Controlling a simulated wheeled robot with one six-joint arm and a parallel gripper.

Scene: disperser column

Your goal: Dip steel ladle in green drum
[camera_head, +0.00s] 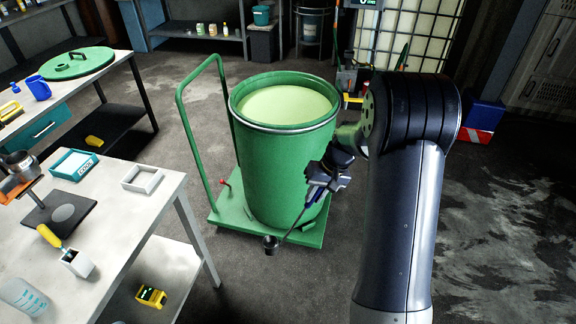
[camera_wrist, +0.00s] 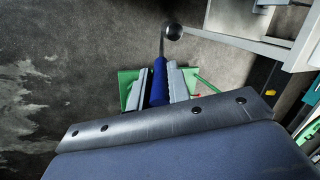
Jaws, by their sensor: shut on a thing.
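The green drum (camera_head: 285,175) stands on a green trolley, open at the top and filled almost to the rim with pale green liquid (camera_head: 290,103). My gripper (camera_head: 318,190) is in front of the drum's right side, below rim level. It is shut on the blue handle of the steel ladle (camera_head: 290,235). The ladle points down and left, its small dark bowl outside the drum, low near the trolley's front edge. In the wrist view my gripper (camera_wrist: 160,88) holds the blue handle (camera_wrist: 159,75), and the round bowl (camera_wrist: 174,32) is at the top.
The green trolley (camera_head: 230,212) has a tall push handle (camera_head: 190,120) left of the drum. A white workbench (camera_head: 115,195) with trays and containers stands at left. A green lid (camera_head: 75,63) lies on the table behind. Floor is clear in front of the trolley.

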